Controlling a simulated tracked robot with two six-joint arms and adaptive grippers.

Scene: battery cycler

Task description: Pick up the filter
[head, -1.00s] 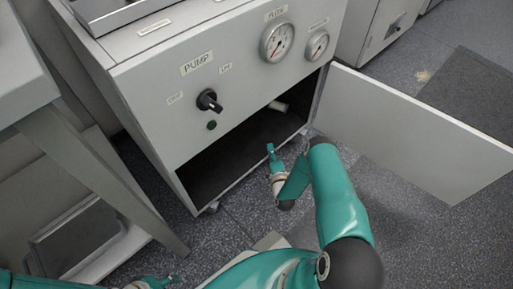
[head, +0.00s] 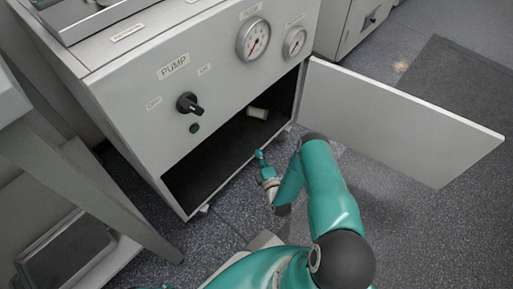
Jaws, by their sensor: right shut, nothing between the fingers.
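A small pale cylinder that looks like the filter (head: 258,113) is inside the open lower compartment of the pump cabinet (head: 140,110), towards its right back. My right gripper (head: 261,156) is at the compartment's front opening, nearer than the cylinder and apart from it. Its fingers look closed together with nothing between them. My left gripper does not show clearly; only a sliver of teal is at the bottom edge.
The cabinet door (head: 395,115) stands wide open to the right. A knob (head: 188,103) and two gauges are on the cabinet front. A table leg (head: 100,185) stands at left. The floor (head: 400,235) is clear at lower right.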

